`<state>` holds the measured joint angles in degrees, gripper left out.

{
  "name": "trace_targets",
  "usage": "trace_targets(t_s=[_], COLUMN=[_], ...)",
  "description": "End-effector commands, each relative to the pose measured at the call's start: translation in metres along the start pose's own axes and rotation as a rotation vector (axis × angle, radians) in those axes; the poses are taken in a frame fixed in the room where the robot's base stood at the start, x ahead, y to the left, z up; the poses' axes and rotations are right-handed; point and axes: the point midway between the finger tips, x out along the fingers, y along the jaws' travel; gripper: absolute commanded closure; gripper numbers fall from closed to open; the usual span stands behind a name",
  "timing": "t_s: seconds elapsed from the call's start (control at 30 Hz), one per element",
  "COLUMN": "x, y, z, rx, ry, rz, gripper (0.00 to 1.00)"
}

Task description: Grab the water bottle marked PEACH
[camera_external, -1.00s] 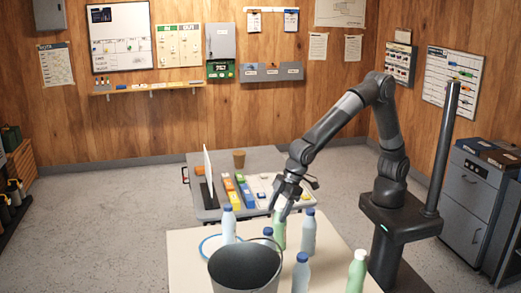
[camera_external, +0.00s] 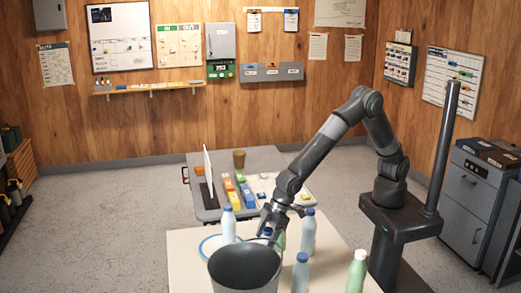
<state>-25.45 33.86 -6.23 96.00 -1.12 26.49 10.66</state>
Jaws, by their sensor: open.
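Several water bottles stand upright on the pale table (camera_external: 185,245). No PEACH marking is readable at this size. A green bottle (camera_external: 281,241) stands near the middle, its top hidden by my gripper (camera_external: 273,226). My gripper points down and is open at that bottle's top; I cannot tell whether it touches. A blue-capped pale bottle (camera_external: 309,234) stands just right of it, another (camera_external: 301,273) nearer the front, and another (camera_external: 228,225) at the left. A green bottle with a pale cap (camera_external: 357,272) stands at the front right.
A dark grey bucket (camera_external: 245,272) stands at the table's front, close to my gripper, hiding part of the area behind it. A white plate with a blue rim (camera_external: 208,244) lies left.

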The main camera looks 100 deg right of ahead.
Motion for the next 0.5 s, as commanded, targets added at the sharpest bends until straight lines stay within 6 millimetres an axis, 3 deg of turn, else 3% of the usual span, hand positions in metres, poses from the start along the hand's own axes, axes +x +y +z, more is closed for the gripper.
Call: trace_targets(t_s=[0.17, 0.5], x=[-0.0003, -0.0005], y=[0.0000, -0.0001], z=[-0.0001, 0.0001], rx=[0.000, 0.000], ry=[0.000, 0.000], rz=[0.000, 0.000], gripper=[0.34, 0.62])
